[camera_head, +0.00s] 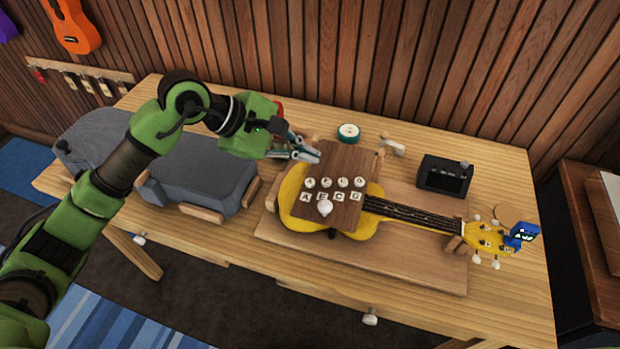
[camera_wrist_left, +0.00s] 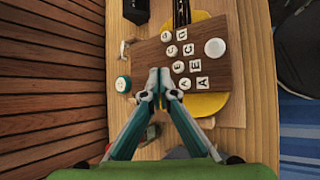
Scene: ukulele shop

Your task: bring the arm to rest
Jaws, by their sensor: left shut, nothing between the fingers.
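My left gripper (camera_head: 314,157) comes in from the left over the table, its fingers shut with nothing between them. In the left wrist view its fingertips (camera_wrist_left: 159,78) meet over the edge of a dark wooden board (camera_wrist_left: 149,61). The board (camera_head: 338,216) lies across the body of a yellow ukulele (camera_head: 293,208) and carries white round pegs, letter tiles A, E, C, G and a white knob (camera_head: 324,207). Whether the fingertips touch the board is unclear. My right gripper is not in view.
The wooden table (camera_head: 400,293) also holds a grey instrument case (camera_head: 207,172) at left, a green-and-white round tin (camera_head: 348,133) behind the board, a black box (camera_head: 445,176) and a blue tuner (camera_head: 520,236) on the headstock. A slatted wall (camera_head: 330,60) stands behind. The front right of the table is bare.

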